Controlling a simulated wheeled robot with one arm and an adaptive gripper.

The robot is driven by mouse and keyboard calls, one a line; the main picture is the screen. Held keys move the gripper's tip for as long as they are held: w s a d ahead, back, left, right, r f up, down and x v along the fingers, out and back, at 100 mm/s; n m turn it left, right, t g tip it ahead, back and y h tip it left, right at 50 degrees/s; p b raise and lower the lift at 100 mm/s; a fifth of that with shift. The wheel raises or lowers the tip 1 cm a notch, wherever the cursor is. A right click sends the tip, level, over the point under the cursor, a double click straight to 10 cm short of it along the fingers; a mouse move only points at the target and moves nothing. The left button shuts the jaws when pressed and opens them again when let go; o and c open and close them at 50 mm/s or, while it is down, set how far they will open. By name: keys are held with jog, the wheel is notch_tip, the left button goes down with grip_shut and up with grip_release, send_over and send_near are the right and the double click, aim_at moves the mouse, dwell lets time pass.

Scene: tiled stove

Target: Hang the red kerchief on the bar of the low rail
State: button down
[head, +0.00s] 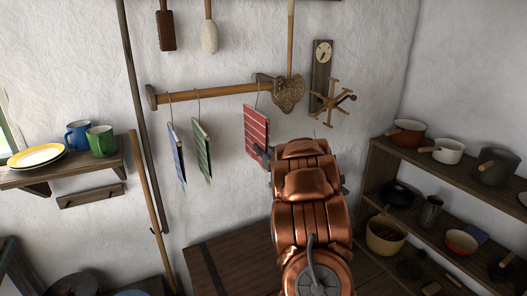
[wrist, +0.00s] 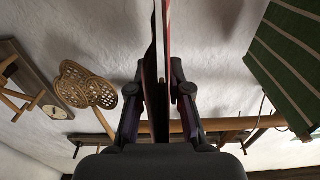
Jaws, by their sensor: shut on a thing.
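The red kerchief (head: 256,132), with pale stripes, is near the right end of the wooden bar (head: 215,92) on the wall. A thin wire hook rises from its top to the bar; I cannot tell whether it rests on the bar. My gripper (head: 264,156) is at the kerchief's lower right edge, partly hidden by my arm. In the wrist view my gripper (wrist: 157,75) is shut on the red kerchief (wrist: 166,25), seen edge-on between the fingers. A blue kerchief (head: 176,152) and a green kerchief (head: 202,150) hang from hooks further left on the bar.
A carved wooden beater (head: 289,92) hangs beside the bar's right end, with a clock-like board (head: 322,65) further right. Shelves with pots (head: 408,133) stand at the right. A mug shelf (head: 70,167) is at the left. Bar space shows between green and red.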

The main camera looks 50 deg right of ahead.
jog(key=shift+x, duration=0.9)
jog(key=shift+w+d, duration=0.25)
jog(key=shift+w, duration=0.45)
jog(key=shift+f+b, duration=0.65)
jog(key=shift+f, duration=0.85)
jog(key=c, duration=1)
grip_release()
jog(key=shift+s, duration=0.15)
jog(key=v, duration=1.1)
jog(key=shift+s+a, duration=0.2)
jog(key=shift+s, duration=0.15)
